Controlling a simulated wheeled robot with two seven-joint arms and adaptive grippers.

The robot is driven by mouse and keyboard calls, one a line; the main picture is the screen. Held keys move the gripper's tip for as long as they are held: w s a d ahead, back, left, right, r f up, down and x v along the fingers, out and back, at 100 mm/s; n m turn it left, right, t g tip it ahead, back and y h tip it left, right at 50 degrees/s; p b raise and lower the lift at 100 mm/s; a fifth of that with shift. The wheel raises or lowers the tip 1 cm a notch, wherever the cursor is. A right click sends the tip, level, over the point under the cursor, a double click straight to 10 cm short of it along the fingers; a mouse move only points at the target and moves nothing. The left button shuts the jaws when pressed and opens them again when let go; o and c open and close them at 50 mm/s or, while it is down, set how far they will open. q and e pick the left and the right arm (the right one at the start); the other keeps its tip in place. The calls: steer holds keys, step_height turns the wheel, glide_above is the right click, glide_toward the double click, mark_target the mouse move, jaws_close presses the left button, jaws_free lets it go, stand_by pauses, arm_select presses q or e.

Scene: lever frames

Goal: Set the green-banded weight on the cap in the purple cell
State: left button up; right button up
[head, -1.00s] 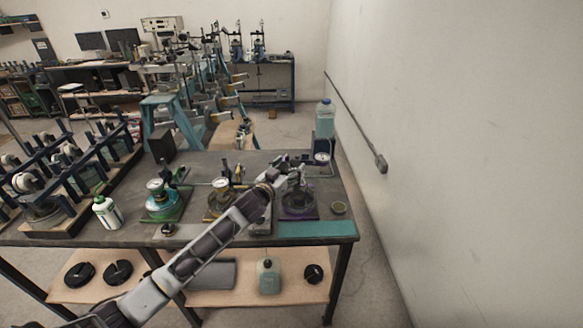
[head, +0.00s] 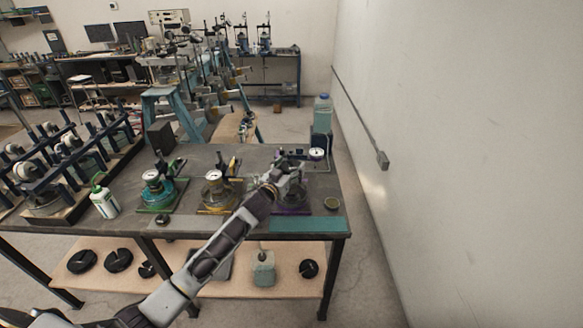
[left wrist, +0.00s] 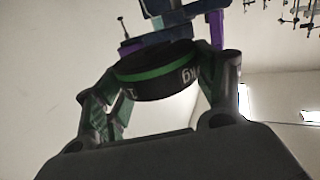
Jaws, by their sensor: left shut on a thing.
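The green-banded weight (left wrist: 155,68), a black disc with a green stripe and white lettering, sits between the fingers of my left gripper (left wrist: 158,95) in the left wrist view. The gripper is shut on it. In the head view my left gripper (head: 291,178) is over the purple cell (head: 293,211), at the right of the row of cells. The gripper and arm hide much of this cell, and I cannot make out its cap. Purple parts (left wrist: 217,30) show just behind the weight in the wrist view; contact cannot be told. My right gripper is not in view.
A yellow-based cell (head: 216,207) and a green-based cell (head: 160,200) stand to the left. A bottle (head: 322,115) stands behind. A white-green bottle (head: 104,203) is at left. The wall is close on the right.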

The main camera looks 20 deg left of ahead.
arm_select(q)
steer(key=shift+r, duration=0.15)
stand_by(0.5)
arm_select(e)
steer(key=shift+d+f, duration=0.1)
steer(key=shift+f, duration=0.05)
arm_select(q)
steer(key=shift+f, duration=0.25)
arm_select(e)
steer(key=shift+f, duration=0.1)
arm_select(q)
steer(key=shift+f+b, duration=1.05)
steer(key=shift+b, duration=0.15)
steer(key=shift+f+b, duration=0.8)
steer(key=shift+f, duration=0.05)
steer(key=shift+f+b, duration=1.15)
steer(key=shift+f, duration=0.65)
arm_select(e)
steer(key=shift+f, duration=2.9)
